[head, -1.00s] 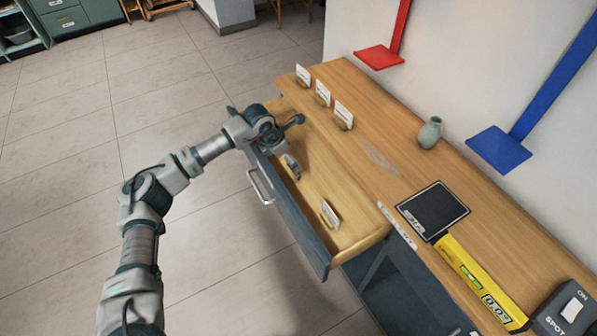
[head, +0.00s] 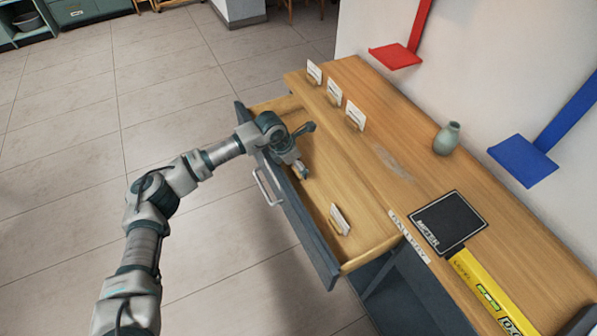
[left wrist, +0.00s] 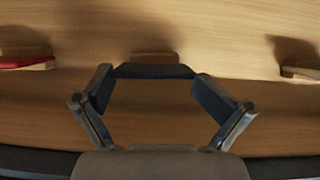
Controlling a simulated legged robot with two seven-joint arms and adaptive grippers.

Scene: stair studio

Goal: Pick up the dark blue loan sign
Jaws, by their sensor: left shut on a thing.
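My left gripper (head: 303,172) reaches down into the open drawer (head: 318,254). In the left wrist view my left gripper (left wrist: 152,74) has its two fingers closed on a dark, narrow bar, the top edge of the dark blue sign (left wrist: 152,71). In the head view the gripper covers the sign, so its face and lettering are hidden. I cannot tell whether the sign touches the drawer floor. My right gripper is not in view.
Another small sign (head: 340,219) stands nearer in the drawer. The left wrist view shows a red-edged sign (left wrist: 25,63) on the left and a pale one (left wrist: 302,73) on the right. Several signs, a vase (head: 447,138) and a black pad (head: 447,222) are on the desktop.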

